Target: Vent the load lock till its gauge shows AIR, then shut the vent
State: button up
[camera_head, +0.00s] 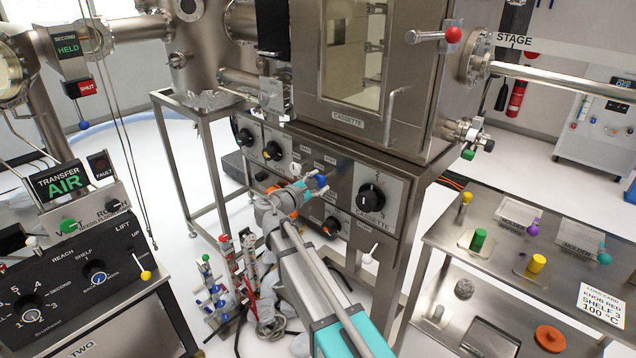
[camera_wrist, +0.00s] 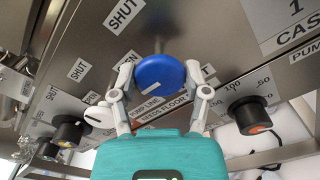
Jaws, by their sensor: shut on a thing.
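A round blue knob (camera_wrist: 162,76) on a metal stem stands out from the chamber panel in the wrist view. In the head view my gripper (camera_head: 303,189) reaches the panel below the cassette chamber (camera_head: 347,121). A display (camera_head: 62,183) at the left reads TRANSFER AIR in green. I cannot make out a load lock gauge, and the label behind the knob is partly hidden.
Black dials (camera_head: 371,197) sit on the panel beside my gripper. A control desk (camera_head: 75,285) stands at the left. A steel table (camera_head: 480,235) with coloured knobs stands at the right. Several small-handled fittings (camera_head: 215,290) stand on the floor left of my arm.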

jog(key=m, duration=0.4)
jog(key=shift+m, duration=0.3)
jog(key=m, duration=0.4)
jog(key=shift+m, duration=0.3)
jog(key=m, duration=0.4)
jog(key=shift+f+m, duration=0.1)
jog(key=shift+m, duration=2.1)
jog(key=o, duration=1.2)
jog(key=shift+c, duration=0.2)
